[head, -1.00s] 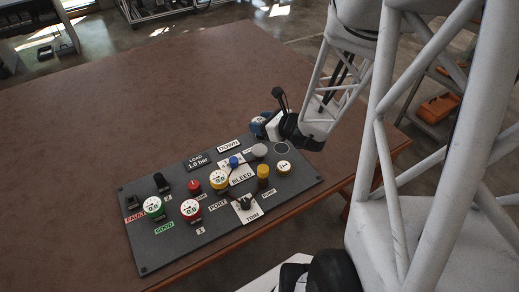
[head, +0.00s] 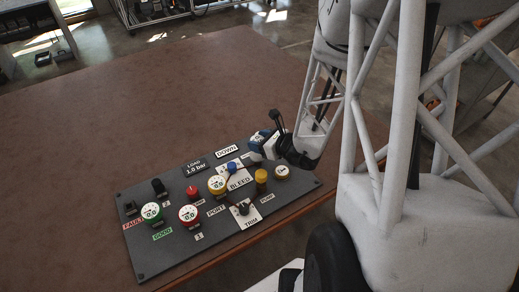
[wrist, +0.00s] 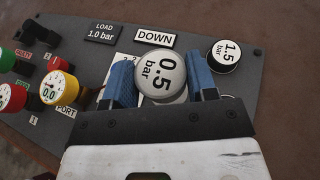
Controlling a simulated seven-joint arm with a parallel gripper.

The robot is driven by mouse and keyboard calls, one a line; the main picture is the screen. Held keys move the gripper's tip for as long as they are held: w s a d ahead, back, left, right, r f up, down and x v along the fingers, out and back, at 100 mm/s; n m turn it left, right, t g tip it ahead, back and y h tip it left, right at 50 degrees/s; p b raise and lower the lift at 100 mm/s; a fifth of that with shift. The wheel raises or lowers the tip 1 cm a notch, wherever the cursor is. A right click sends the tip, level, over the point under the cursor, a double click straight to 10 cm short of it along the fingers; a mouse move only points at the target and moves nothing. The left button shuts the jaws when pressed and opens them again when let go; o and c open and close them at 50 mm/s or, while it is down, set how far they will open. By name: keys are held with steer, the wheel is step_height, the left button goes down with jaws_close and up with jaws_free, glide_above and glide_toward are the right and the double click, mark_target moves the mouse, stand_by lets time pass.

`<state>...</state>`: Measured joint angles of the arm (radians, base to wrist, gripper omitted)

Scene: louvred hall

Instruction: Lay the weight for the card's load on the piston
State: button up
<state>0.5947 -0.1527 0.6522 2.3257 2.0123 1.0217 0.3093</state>
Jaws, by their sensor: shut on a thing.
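My gripper (head: 257,148) is over the upper right part of the dark panel. In the wrist view its two blue fingers (wrist: 163,82) are shut on a round, pale weight marked 0.5 bar (wrist: 158,72), face up. A dark-sided weight marked 1.5 bar (wrist: 224,56) stands to the right of the held one. Another pale-topped weight (head: 282,172) stands near the panel's right end, its mark too small to read. The piston is hidden under the gripper and held weight; I cannot tell whether they touch.
The panel (head: 150,256) carries a DOWN plate (wrist: 154,39), red, green and yellow gauges, a blue knob (head: 232,167), a yellow post (head: 261,176) and a TRIM knob (head: 243,208). The brown table (head: 130,110) is clear beyond the panel.

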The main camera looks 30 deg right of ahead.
mark_target(259, 155)
steer(key=shift+f, duration=2.05)
steer(key=shift+f, duration=0.1)
steer(key=o, duration=1)
steer(key=shift+v, duration=6.05)
steer(key=shift+d, duration=0.1)
